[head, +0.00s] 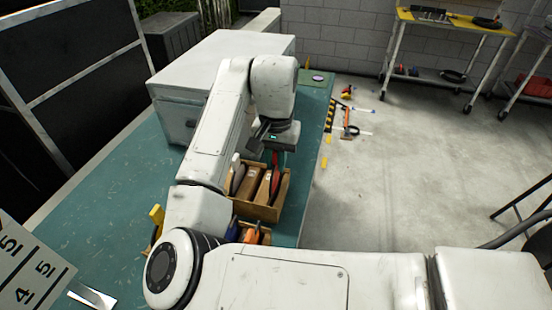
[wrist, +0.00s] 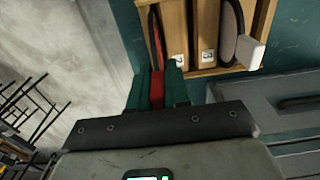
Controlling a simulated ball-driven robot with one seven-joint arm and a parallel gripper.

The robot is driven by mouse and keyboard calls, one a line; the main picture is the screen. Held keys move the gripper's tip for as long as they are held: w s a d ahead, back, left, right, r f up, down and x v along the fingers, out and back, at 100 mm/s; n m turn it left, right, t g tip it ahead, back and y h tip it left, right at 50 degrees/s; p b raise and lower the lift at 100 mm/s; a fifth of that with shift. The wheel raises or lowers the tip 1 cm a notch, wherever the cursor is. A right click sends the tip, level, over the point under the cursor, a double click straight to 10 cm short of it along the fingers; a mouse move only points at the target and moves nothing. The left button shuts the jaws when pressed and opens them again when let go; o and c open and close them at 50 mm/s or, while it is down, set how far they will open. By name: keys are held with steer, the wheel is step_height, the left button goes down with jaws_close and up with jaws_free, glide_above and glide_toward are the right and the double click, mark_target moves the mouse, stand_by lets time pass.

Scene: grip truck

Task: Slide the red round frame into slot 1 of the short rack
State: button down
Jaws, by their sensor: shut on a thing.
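The red round frame shows in the wrist view as a red handle (wrist: 157,88) with a thin dark-and-red edge beyond it, and in the head view as a red strip (head: 275,182). My gripper (wrist: 157,92) is shut on the red handle, with a green finger on each side. In the head view my gripper (head: 275,150) is over the far right part of a wooden rack (head: 265,212). The frame's edge is upright at the rack's end compartment (wrist: 152,8).
Another round frame with a white handle (wrist: 250,52) stands at the rack's other side. A second wooden box (head: 262,238) with orange-handled things is nearer. A large grey-white case (head: 215,65) is close behind left on the green table (head: 110,205).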

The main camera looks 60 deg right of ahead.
mark_target(276, 174)
steer(key=shift+f+b, duration=1.25)
steer(key=shift+f, duration=1.3)
steer(key=c, duration=1)
jaws_free()
steer(key=shift+r, duration=0.15)
step_height(276, 174, up, 11)
steer(key=shift+f+p, duration=0.15)
steer(key=shift+p, duration=0.3)
steer(key=shift+f, duration=0.1)
